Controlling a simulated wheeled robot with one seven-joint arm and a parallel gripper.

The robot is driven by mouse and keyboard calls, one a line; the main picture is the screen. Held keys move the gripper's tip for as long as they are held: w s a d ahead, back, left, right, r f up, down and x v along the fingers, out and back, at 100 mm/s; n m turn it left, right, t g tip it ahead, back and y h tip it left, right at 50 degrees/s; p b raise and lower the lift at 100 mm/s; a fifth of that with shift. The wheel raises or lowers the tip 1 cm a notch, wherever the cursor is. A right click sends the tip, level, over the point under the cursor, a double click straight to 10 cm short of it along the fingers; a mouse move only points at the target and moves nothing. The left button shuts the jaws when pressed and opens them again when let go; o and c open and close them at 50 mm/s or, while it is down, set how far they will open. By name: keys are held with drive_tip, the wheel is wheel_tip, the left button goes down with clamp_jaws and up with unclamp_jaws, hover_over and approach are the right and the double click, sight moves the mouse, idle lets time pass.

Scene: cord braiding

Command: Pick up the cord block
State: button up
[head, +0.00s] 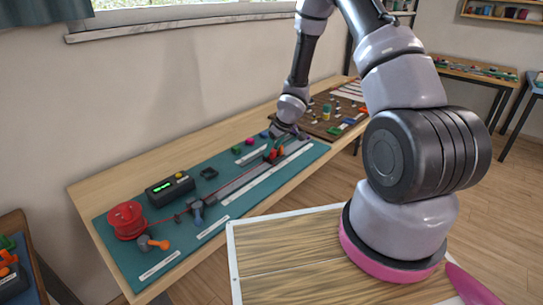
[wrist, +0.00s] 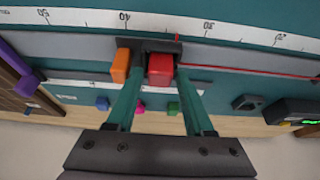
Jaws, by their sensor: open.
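A red block (wrist: 160,69) sits in a dark holder on the grey rail, and a red cord runs to it from the right in the wrist view; I take it as the cord block. It also shows small in the head view (head: 271,154). An orange block (wrist: 120,66) stands just left of it. My gripper (wrist: 155,84) is open, with its two teal fingers reaching towards the holder, one on each side of the red block. The fingers overlap the holder's front; whether they touch the block, I cannot tell. My gripper is small in the head view (head: 284,136).
A red spool (head: 126,220), a black box with a green display (head: 170,189) and an orange-handled crank (head: 152,243) stand on the teal mat (head: 120,258). Small coloured blocks lie behind the rail. A brown board (head: 318,125) with parts lies farther right.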

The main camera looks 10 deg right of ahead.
clamp_jaws()
